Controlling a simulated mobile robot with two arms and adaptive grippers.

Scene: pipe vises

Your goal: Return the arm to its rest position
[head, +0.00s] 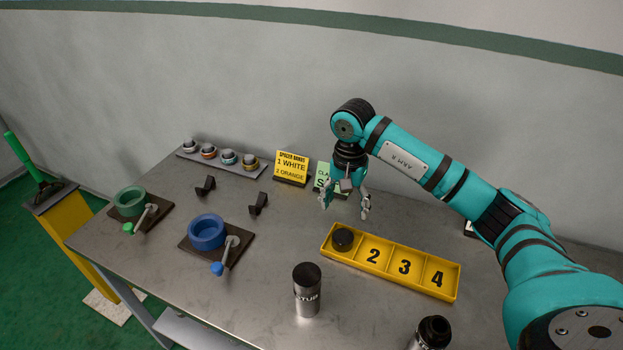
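My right arm (410,160), marked "ARM R", reaches in from the right over the table. Its gripper (346,203) points down with its fingers spread apart and nothing visible between them. It hangs in front of a green sign (322,174), which it partly hides, and behind the left end of a yellow tray (390,284). Whether the fingertips touch the table is hard to tell; they look clear of the tray. My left gripper is not in view.
Vises with a green ring (130,201) and a blue ring (206,232) stand at left. A steel tube (307,292) stands in front; a black-topped tube (432,334) is at the bottom edge. A yellow sign (291,168) and a rack (244,168) are behind.

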